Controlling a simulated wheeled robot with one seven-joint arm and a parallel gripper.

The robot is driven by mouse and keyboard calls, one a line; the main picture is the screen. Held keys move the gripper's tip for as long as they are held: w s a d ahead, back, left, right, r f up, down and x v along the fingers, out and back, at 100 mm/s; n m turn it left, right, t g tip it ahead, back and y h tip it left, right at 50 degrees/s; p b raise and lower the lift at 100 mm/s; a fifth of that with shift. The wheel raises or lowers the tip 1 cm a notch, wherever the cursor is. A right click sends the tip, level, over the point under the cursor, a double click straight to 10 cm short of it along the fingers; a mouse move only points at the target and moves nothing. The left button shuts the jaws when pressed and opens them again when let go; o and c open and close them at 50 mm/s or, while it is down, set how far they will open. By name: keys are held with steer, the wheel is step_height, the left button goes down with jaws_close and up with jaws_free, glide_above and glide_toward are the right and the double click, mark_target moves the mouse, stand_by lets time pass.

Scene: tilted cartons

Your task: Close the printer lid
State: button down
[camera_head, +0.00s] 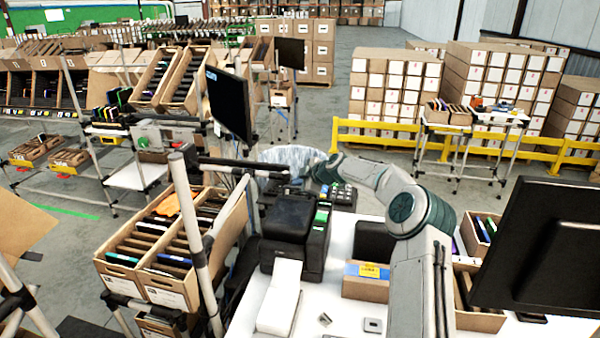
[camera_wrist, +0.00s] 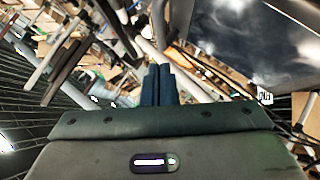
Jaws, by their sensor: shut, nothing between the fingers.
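The black label printer (camera_head: 318,240) stands on the white table in the head view, with a dark boxy cover (camera_head: 290,215) at its upper left. I cannot tell from here how far its lid is open. White label paper (camera_head: 279,300) lies in front of it. My arm reaches over the table from the right, and its end is behind the printer, partly hidden. In the wrist view my gripper (camera_wrist: 160,85) shows two dark fingers pressed together, shut and empty. I cannot make out the printer in the wrist view.
A monitor (camera_head: 229,105) and a metal post (camera_head: 190,225) stand to the left. A box of packets (camera_head: 165,290) sits beside the table. A small carton (camera_head: 366,285) is right of the printer. Another black monitor (camera_head: 535,245) is at right. A dark glossy panel (camera_wrist: 250,45) fills the wrist view's upper right.

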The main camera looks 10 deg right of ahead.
mark_target(294, 187)
steer(key=shift+w+d+f, duration=0.1)
steer(key=shift+w+f, duration=0.3)
steer(key=shift+f, duration=0.2)
steer(key=shift+f, duration=0.15)
steer(key=b, duration=0.2)
steer(key=f+b, duration=0.1)
steer(key=b, duration=0.1)
steer(key=shift+w+d+f, duration=0.2)
steer(key=shift+w+f, duration=0.1)
steer(key=shift+w, duration=0.1)
steer(key=shift+r, duration=0.1)
